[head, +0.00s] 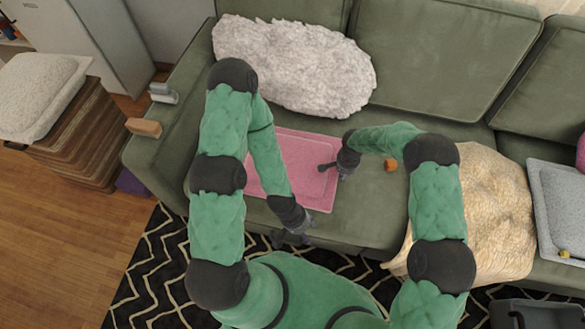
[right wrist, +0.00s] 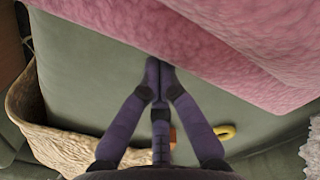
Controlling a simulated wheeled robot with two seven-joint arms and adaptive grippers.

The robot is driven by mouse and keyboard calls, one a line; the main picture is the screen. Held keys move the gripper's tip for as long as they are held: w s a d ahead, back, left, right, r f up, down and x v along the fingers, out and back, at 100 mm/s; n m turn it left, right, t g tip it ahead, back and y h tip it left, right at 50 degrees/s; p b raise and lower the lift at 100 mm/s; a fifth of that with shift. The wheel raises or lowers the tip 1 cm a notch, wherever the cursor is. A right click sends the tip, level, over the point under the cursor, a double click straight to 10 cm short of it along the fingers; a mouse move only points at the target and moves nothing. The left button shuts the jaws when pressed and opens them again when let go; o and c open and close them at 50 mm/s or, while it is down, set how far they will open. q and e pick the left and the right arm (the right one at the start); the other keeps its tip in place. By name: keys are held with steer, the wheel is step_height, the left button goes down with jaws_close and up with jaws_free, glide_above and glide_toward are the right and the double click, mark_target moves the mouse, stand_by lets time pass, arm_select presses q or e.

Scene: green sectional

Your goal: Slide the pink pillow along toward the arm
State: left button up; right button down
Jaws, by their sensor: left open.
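The pink pillow (head: 305,160) lies flat on the green sofa seat, partly hidden by my left arm. The sofa's left arm (head: 160,130) is to the left of it. My right gripper (head: 325,168) is at the pillow's right edge. In the right wrist view, its purple fingertips (right wrist: 160,68) are together and empty, at the near edge of the pink pillow (right wrist: 200,35); contact is hard to tell. My left gripper (head: 293,238) is open and empty, in front of the pillow near the seat's front edge.
A fluffy white pillow (head: 295,65) leans on the backrest behind. A small orange object (head: 390,164) lies on the seat to the right, near a beige blanket (head: 490,215). A wooden block (head: 144,127) and a grey object (head: 163,93) sit on the sofa arm.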

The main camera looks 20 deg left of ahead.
steer(key=shift+s+a, duration=0.55)
steer(key=shift+a, duration=2.7)
steer(key=shift+s+a, duration=0.5)
steer(key=shift+a, duration=2.7)
steer(key=shift+s+a, duration=0.55)
steer(key=shift+a, duration=2.7)
steer(key=shift+w+d+p, duration=0.2)
steer(key=shift+d+p, duration=0.3)
steer(key=shift+d, duration=0.8)
steer(key=shift+r+p, duration=2.85)
steer(key=shift+r, duration=3.15)
